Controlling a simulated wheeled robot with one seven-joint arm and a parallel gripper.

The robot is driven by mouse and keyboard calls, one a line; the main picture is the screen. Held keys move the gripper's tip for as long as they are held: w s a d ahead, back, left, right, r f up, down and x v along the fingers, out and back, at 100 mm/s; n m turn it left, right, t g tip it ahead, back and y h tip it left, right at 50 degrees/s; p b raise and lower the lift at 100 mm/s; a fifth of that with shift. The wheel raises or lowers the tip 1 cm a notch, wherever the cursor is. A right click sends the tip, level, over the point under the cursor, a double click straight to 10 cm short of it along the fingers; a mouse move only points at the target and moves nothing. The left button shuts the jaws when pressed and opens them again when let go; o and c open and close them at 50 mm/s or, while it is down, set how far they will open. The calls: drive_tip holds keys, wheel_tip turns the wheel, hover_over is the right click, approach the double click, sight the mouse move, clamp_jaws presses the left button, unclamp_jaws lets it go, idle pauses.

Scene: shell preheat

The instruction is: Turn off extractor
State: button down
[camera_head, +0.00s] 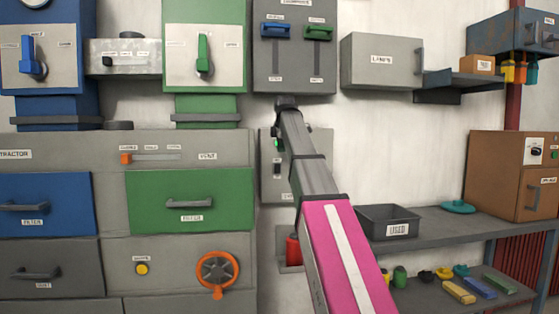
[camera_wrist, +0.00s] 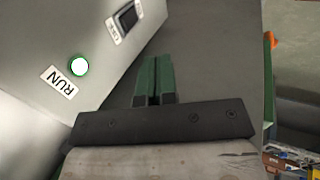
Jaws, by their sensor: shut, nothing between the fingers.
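The grey cabinet with the cut-off label "…TRACTOR" (camera_head: 14,154) stands at the left in the head view. A grey control box (camera_head: 268,187) is on the wall behind my arm, partly hidden. In the wrist view, a pale grey box face (camera_wrist: 62,36) carries a bright round lamp (camera_wrist: 79,66) with a green rim, labelled RUN, and a dark switch (camera_wrist: 127,18). My gripper (camera_wrist: 154,62) has its green fingers together and holds nothing. It is close to this box face; I cannot tell whether it touches. In the head view my arm hides much of the gripper.
A grey cupboard (camera_head: 283,68) with blue and green levers is above. An open dark bin labelled USED (camera_head: 390,208) sits on the shelf to the right. A red object (camera_head: 293,250) is low on the wall. An orange handwheel (camera_head: 217,270) sticks out from the cabinet.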

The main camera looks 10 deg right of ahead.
sight(279, 164)
drive_tip(key=w+f, duration=0.4)
drive_tip(key=f, duration=0.1)
drive_tip(key=w+f, duration=0.3)
drive_tip(key=shift+f, duration=0.15)
drive_tip(key=shift+w, duration=0.55)
